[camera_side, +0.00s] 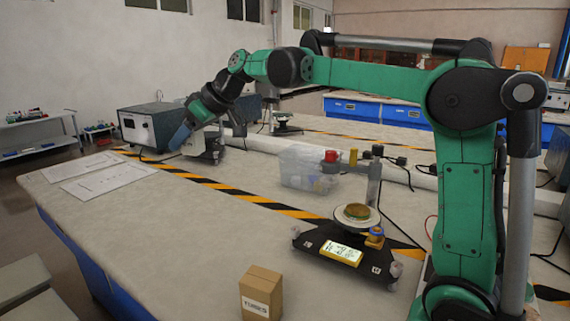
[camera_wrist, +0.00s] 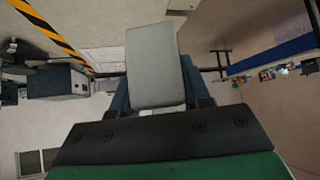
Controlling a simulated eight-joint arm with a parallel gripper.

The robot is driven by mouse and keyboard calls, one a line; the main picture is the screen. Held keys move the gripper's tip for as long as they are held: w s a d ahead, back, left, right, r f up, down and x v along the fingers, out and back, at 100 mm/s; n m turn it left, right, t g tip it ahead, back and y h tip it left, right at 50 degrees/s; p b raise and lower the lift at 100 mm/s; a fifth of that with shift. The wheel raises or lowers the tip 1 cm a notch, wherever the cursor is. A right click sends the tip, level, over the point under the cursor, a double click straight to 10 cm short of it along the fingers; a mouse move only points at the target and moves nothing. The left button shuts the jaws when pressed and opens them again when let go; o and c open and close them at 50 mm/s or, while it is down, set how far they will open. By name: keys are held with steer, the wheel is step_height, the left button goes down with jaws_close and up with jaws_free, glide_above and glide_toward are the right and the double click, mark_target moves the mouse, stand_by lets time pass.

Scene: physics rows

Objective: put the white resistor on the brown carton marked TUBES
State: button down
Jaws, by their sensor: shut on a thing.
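The white resistor (camera_wrist: 155,65) is a pale block between the fingers of my gripper (camera_side: 181,134), which is shut on it. In the wrist view it points away from the palm, with a blue finger partly showing on each side. My gripper is at the far left of the bench, in front of the grey instrument box. The brown carton marked TUBES (camera_side: 262,293) stands upright at the near edge of the side view, well apart from my gripper. Its top looks bare.
A scale-like device (camera_side: 343,252) with a round pan stands right of the carton. A clear plastic bin (camera_side: 305,168) sits mid-bench. The grey instrument box (camera_side: 150,125) and white sheets (camera_side: 105,182) are at the left. Bench between sheets and carton is clear.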

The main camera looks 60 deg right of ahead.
steer(key=s+a+r+n+y, duration=0.1)
steer(key=s+r+n+y, duration=0.15)
steer(key=s, duration=0.75)
steer(key=n+g, duration=0.2)
steer(key=n, duration=0.1)
glide_above(253, 278)
steer(key=shift+m+y, duration=0.25)
steer(key=shift+y, duration=0.2)
step_height(253, 278, down, 19)
steer(key=shift+f, duration=0.1)
steer(key=shift+c, duration=2.1)
jaws_free()
steer(key=shift+f, duration=0.15)
steer(key=v, duration=1.2)
steer(key=shift+r, duration=0.25)
